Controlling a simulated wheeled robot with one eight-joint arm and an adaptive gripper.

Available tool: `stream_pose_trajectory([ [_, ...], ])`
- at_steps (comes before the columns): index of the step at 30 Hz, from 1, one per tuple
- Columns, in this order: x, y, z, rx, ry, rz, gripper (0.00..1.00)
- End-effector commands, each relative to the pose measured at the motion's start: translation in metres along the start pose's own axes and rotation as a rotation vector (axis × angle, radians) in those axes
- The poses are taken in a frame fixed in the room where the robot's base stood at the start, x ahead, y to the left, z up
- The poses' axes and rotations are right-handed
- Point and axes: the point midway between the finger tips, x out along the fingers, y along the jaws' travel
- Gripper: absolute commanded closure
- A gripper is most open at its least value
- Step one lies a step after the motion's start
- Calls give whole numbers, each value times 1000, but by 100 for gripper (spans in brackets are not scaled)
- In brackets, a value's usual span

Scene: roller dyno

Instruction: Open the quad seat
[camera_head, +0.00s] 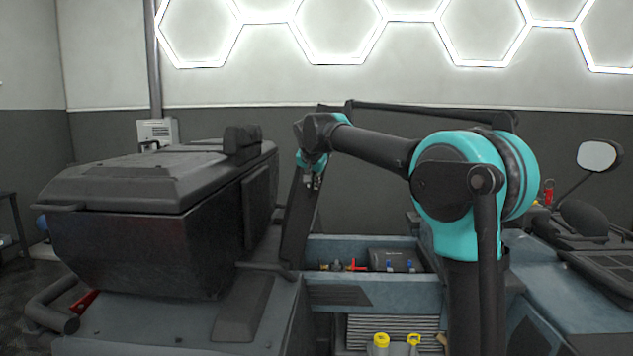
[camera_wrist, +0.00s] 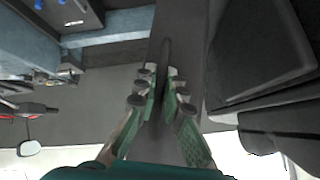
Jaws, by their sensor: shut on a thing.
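The quad seat (camera_head: 297,222) is a dark, narrow slab raised steeply, close to upright, beside the rear box in the head view. Its lower end is near the body, left of an exposed bay (camera_head: 345,245). My gripper (camera_head: 312,180) is at the seat's upper right edge, partly hidden by its own dark parts. In the wrist view my gripper (camera_wrist: 163,90) has its green-padded fingers close together on the edge of the seat (camera_wrist: 180,40). The exact contact is hard to make out.
A large black cargo box (camera_head: 150,235) stands left of the seat. The open bay holds a black battery-like box (camera_head: 390,259) and red and blue fittings. Yellow caps (camera_head: 381,341) show lower down. A mirror (camera_head: 598,156) and handlebar area are at right.

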Motion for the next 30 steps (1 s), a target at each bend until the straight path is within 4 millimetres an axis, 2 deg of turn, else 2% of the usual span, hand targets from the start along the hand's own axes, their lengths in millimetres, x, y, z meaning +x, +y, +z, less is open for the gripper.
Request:
stream_pose_trajectory([
  [8, 0, 1, -2, -1, 4, 1, 100],
  [9, 0, 1, -2, -1, 4, 0, 86],
  [11, 0, 1, -2, -1, 3, 0, 81],
  [21, -2, 1, -1, 0, 1, 0, 81],
  [26, -19, 1, 0, -1, 1, 0, 81],
  [30, -47, 0, 0, -2, 0, 0, 81],
])
